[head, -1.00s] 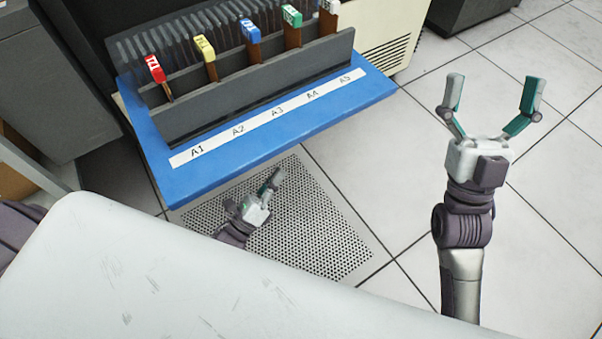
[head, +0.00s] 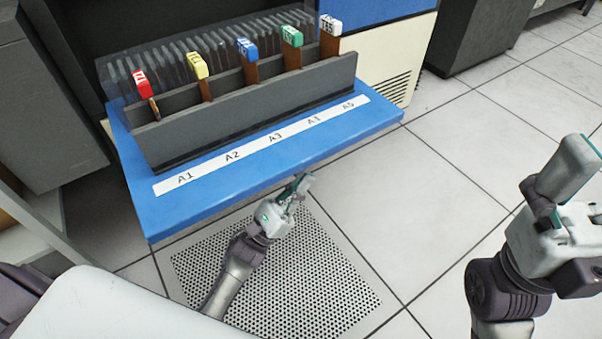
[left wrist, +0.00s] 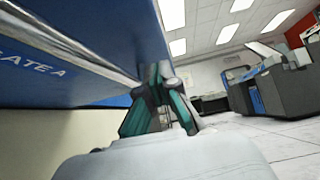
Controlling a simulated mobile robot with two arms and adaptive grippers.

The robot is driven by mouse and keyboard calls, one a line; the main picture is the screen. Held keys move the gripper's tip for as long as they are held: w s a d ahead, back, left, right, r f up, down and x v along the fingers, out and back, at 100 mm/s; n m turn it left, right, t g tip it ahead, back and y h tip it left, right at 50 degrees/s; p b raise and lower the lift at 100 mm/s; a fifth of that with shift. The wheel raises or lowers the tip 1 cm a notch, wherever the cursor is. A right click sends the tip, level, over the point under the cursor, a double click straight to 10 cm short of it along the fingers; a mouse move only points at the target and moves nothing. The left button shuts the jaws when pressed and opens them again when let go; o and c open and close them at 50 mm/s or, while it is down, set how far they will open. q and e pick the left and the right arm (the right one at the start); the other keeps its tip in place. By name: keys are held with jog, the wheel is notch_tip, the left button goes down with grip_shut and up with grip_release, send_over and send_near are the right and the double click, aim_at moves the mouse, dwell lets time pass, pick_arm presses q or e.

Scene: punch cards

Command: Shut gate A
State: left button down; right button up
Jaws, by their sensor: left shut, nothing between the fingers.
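Gate A is the blue panel (head: 270,170) that lies flat like a shelf in front of the machine in the head view. Its front bears a white strip marked A1 to A5. In the left wrist view, the gate's blue underside (left wrist: 110,40) carries the words GATE A. My left gripper (head: 302,184) is shut and empty, just off the panel's front edge. In the left wrist view the left gripper (left wrist: 160,75) sits close to the panel's metal edge; I cannot tell if it touches. My right gripper (head: 585,150) is at the right, partly cut off.
A grey card rack (head: 255,105) stands on the panel with red, yellow, blue, green and white-topped cards in it. A perforated floor tile (head: 280,270) lies below. A dark cabinet (head: 470,35) stands at the back right. The tiled floor to the right is mostly clear.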

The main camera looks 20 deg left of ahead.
pick_arm(q)
jog(key=shift+s+r, duration=0.1)
jog(key=shift+r, duration=1.45)
jog(key=shift+r, duration=0.1)
